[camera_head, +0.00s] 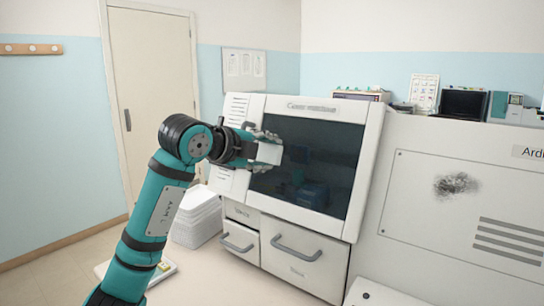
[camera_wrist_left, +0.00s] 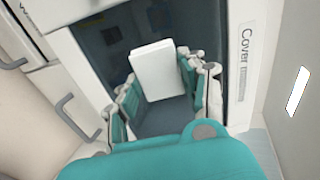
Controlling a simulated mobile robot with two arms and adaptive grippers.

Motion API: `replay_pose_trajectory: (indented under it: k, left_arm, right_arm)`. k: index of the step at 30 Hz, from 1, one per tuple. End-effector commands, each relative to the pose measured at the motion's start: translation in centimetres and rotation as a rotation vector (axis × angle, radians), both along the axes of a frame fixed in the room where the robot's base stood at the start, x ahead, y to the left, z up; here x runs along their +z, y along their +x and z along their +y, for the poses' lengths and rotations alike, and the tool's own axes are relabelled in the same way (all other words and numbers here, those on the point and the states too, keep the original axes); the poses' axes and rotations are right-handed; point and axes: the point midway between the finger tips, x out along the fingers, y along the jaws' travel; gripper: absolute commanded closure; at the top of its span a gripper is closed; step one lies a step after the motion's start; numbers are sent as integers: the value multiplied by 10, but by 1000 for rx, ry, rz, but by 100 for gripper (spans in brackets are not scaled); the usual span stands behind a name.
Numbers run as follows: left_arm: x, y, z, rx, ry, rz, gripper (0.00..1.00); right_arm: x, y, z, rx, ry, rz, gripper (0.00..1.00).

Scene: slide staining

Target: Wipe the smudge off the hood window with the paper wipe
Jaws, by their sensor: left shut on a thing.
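My left gripper (camera_head: 262,148) is shut on the white paper wipe (camera_head: 270,153), in front of the dark window (camera_head: 325,150) of the cover machine, near its left edge. In the left wrist view the wipe (camera_wrist_left: 155,72) stands as a white block between the fingers (camera_wrist_left: 158,95), with the dark window (camera_wrist_left: 105,48) behind it. I cannot tell whether the wipe touches the glass. I see no clear smudge on this window. A dark grey smudge (camera_head: 457,185) shows on the pale front panel (camera_head: 420,215) of the machine at right. My right gripper is not in view.
Drawers with grey handles (camera_head: 297,250) sit below the window. A white stack (camera_head: 197,218) stands on the floor left of them. Small devices and a dark screen (camera_head: 462,104) stand on the right machine's top. A closed door (camera_head: 155,100) is at the back left.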

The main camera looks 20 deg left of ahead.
Motion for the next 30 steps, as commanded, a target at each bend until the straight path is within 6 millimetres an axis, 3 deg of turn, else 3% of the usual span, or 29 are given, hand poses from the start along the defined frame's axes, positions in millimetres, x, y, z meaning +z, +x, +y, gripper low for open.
replay_pose_trajectory:
  k: [6, 19, 30]
  left_arm:
    - [5, -14, 5, 2, 1, -1, 84]
    - [7, -19, 7, 1, 1, -1, 84]
    - [16, -42, 15, 1, 1, 0, 84]
  right_arm:
    - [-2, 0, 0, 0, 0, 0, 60]
    - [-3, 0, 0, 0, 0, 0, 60]
    - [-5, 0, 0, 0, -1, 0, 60]
